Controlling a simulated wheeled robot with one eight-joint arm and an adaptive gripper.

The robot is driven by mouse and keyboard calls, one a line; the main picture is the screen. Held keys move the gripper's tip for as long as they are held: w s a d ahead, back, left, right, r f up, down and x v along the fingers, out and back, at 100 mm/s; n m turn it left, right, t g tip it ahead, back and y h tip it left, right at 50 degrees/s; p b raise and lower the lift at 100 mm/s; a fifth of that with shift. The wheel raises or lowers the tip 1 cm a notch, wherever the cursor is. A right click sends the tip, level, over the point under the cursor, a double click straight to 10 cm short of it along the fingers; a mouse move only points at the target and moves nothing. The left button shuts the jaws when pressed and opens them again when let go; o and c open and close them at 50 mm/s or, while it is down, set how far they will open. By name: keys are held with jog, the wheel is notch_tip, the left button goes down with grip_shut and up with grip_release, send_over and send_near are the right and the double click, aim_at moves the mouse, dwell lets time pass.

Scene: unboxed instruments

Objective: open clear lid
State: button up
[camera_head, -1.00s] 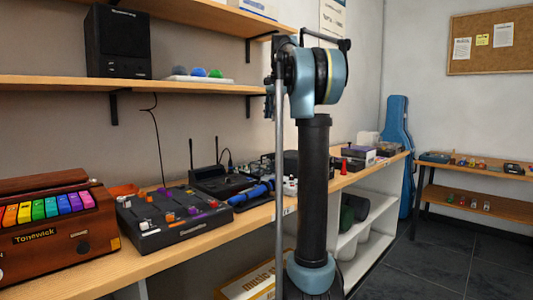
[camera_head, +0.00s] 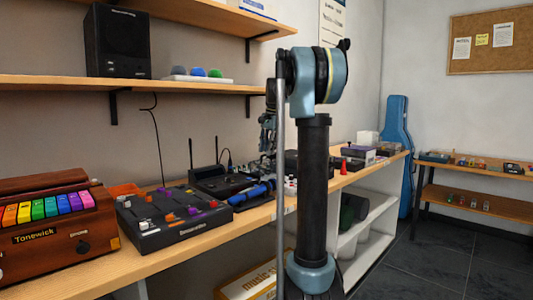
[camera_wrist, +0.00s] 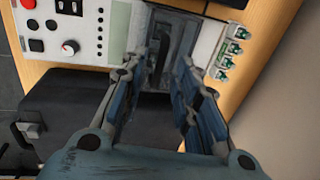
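In the wrist view my gripper (camera_wrist: 160,78) has its two blue-grey fingers apart, with nothing seen held between them. The fingertips are over a white instrument panel (camera_wrist: 88,28). Between and beyond the fingertips is a smoky grey cover-like part (camera_wrist: 178,38) with a dark bar; it may be the clear lid, but I cannot tell for certain, nor whether the fingers touch it. In the head view my gripper (camera_head: 268,132) points down above the shelf, partly hidden behind my arm, and the lid cannot be made out there.
A black box (camera_wrist: 65,125) is close below. In the head view a mixer (camera_head: 172,220), a Tonewick keyboard box (camera_head: 55,230) and a blue tube (camera_head: 252,193) share the shelf.

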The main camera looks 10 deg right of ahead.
jog(key=shift+w+a+f, duration=0.1)
jog(key=shift+f, duration=0.5)
grip_shut()
jog(key=w+a, duration=0.2)
jog(key=w, duration=0.1)
jog(key=w+a, duration=0.1)
jog(key=shift+w+a, duration=0.25)
jog(key=shift+w, duration=0.15)
grip_release()
